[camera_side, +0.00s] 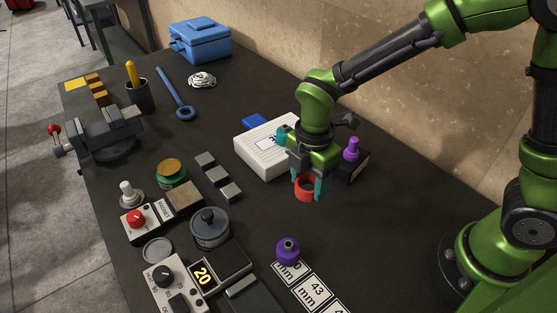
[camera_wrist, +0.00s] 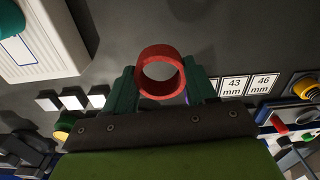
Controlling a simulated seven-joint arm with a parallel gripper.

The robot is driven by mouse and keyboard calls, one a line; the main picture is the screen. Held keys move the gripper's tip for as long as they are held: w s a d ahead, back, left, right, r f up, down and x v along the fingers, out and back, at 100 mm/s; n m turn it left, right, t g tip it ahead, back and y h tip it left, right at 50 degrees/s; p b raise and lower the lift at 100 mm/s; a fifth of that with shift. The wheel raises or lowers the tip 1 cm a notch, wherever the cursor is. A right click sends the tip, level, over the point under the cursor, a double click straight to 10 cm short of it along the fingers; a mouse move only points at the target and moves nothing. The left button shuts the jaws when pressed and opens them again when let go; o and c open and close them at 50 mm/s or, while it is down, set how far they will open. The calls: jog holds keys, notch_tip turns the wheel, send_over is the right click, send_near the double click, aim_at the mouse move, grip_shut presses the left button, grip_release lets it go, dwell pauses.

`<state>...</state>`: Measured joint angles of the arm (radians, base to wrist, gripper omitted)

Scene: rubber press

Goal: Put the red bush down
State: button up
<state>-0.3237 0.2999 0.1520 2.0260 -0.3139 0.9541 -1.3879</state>
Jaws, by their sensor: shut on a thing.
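The red bush (camera_side: 306,188) is a short, thick red ring. My gripper (camera_side: 308,187) is shut on it, with one teal finger on each side. In the wrist view the red bush (camera_wrist: 160,54) shows its open bore, held between the fingertips of my gripper (camera_wrist: 160,80). In the side view it is over bare dark bench top, in front of the white box; I cannot tell whether it touches the bench.
A white box (camera_side: 268,147) stands just behind my gripper. A purple part (camera_side: 351,149) on a dark block is to its right. Another purple bush (camera_side: 287,250) stands by the size cards (camera_side: 313,292). Several grey blocks (camera_side: 217,176) lie left. Bench right of the cards is clear.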

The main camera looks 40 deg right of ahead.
aim_at(306, 214)
notch_tip(306, 214, down, 7)
jog(key=shift+f, duration=0.2)
jog(key=shift+f, duration=0.15)
jog(key=o, duration=1)
notch_tip(306, 214, up, 12)
jog(key=shift+s+d+r+m+t+y, duration=0.35)
jog(key=shift+s+d+r+m+t, duration=1.4)
jog(key=shift+m, duration=2.1)
jog(key=shift+s+d+r+m+t+y, duration=0.3)
jog(key=shift+s+d+r+m+t, duration=0.65)
jog(key=shift+d+r+m, duration=2.15)
jog(key=shift+s+d+r+m+t+y, duration=0.35)
jog(key=shift+s+d+r+m+t, duration=1)
jog(key=shift+m, duration=3.2)
